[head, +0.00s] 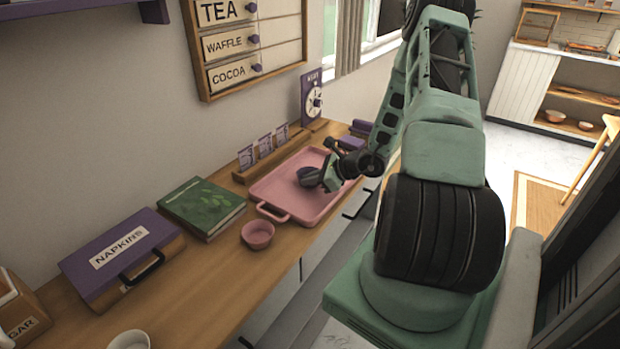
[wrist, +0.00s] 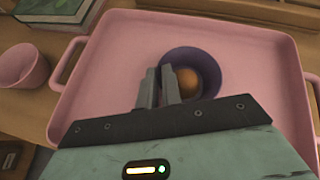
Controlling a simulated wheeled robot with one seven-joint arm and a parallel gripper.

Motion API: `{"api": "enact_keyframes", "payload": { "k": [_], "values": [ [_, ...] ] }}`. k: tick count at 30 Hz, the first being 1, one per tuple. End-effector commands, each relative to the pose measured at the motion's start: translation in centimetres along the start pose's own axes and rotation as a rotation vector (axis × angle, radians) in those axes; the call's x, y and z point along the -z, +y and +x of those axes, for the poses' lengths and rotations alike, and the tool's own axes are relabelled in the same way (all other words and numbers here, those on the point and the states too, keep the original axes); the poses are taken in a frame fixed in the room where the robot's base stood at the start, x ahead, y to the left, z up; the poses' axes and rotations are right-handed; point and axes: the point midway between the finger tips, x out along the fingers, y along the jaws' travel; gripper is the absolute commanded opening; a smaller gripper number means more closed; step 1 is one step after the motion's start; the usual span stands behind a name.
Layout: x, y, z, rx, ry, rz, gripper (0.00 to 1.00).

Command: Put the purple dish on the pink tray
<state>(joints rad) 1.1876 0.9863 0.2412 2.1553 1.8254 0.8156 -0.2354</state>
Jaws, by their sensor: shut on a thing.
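The purple dish (wrist: 214,65) is a round bowl with an orange-brown ball (wrist: 188,82) inside it. It is over the middle of the pink tray (wrist: 118,55) in the wrist view; I cannot tell whether it touches the tray. My gripper (wrist: 160,86) is shut on the near left part of the dish's rim. In the head view the dish (head: 308,176) shows at the tip of my gripper (head: 322,178), within the tray's outline (head: 275,190). My gripper hides part of the dish.
A pink bowl (head: 257,234) stands just off the tray's near left side. A green book (head: 202,207) and a purple-topped napkin box (head: 122,257) are to the left. Cards in a wooden holder (head: 265,151) stand behind the tray. The tray surface around the dish is clear.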

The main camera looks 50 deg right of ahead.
Motion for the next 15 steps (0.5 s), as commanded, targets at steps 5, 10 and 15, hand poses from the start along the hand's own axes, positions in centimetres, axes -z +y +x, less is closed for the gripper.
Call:
{"api": "enact_keyframes", "payload": {
  "k": [5,10,15],
  "values": [
    [0.09,-0.03,0.05,0.001,0.001,0.0,0.0],
    [0.11,-0.02,0.05,0.001,0.001,0.0,0.29],
    [0.09,-0.02,0.04,0.001,0.001,0.0,0.29]
  ]
}}
